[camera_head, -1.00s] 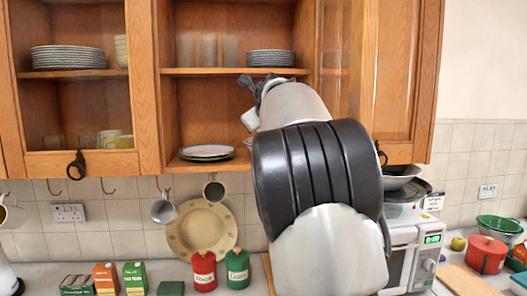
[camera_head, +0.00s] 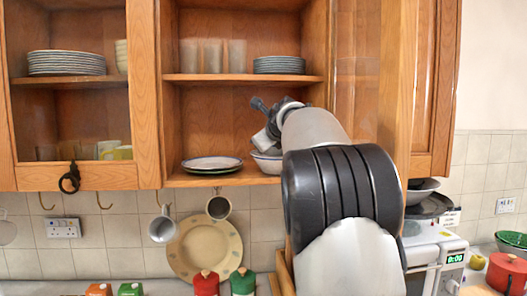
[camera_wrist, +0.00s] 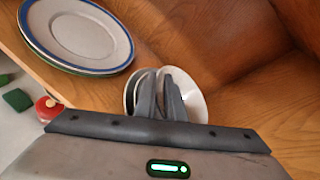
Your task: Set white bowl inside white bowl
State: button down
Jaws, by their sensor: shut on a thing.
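My gripper (camera_wrist: 160,82) shows in the wrist view with its two grey fingers close together, shut on a white bowl (camera_wrist: 194,98). White rim shows on both sides of the fingers; they cover the middle, so I cannot tell whether one bowl or two nested bowls are there. In the head view white bowl ware (camera_head: 267,163) shows at the lower cabinet shelf, right of the plates, partly hidden by my arm.
Stacked plates (camera_head: 212,163) lie on the lower shelf, close left of the bowl; they also show in the wrist view (camera_wrist: 78,36). Glasses (camera_head: 213,53) and more plates (camera_head: 279,65) stand on the shelf above. A cabinet door stands open on the right. Mugs (camera_head: 162,226) hang below.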

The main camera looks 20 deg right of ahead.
jog(key=shift+f, duration=0.45)
jog(key=shift+f, duration=0.1)
jog(key=shift+f+b, duration=0.3)
jog(key=shift+f, duration=0.3)
jog(key=c, duration=2.1)
grip_release()
jog(key=shift+f, duration=0.2)
jog(key=shift+r, duration=0.25)
jog(key=shift+r+p, duration=0.45)
jog(key=shift+r, duration=0.1)
jog(key=b+v, duration=0.2)
jog(key=v, duration=1)
